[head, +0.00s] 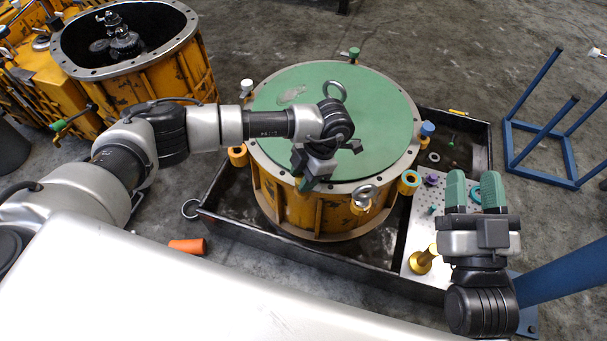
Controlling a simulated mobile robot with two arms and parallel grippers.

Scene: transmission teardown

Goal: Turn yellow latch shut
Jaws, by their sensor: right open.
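A drum housing (290,205) with a green lid (375,110) stands in a dark tray. Coloured latches sit around its rim. An orange-yellow latch (237,155) is at the left, and a yellow piece (361,205) is at the front right, below a steel ring. I cannot tell which is the yellow latch or whether either is shut. My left gripper (307,185) points down at the lid's front edge, between these two pieces and apart from both. Its fingers overlap, so its opening is unclear. My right gripper (475,185) is open and empty over the perforated plate, right of the drum.
A steel ring (333,90) stands on the lid. The dark tray (212,222) surrounds the drum. The perforated plate (418,215) holds small parts and a gold spool (423,260). A blue frame (540,155) stands right. An open orange housing (165,75) is behind left.

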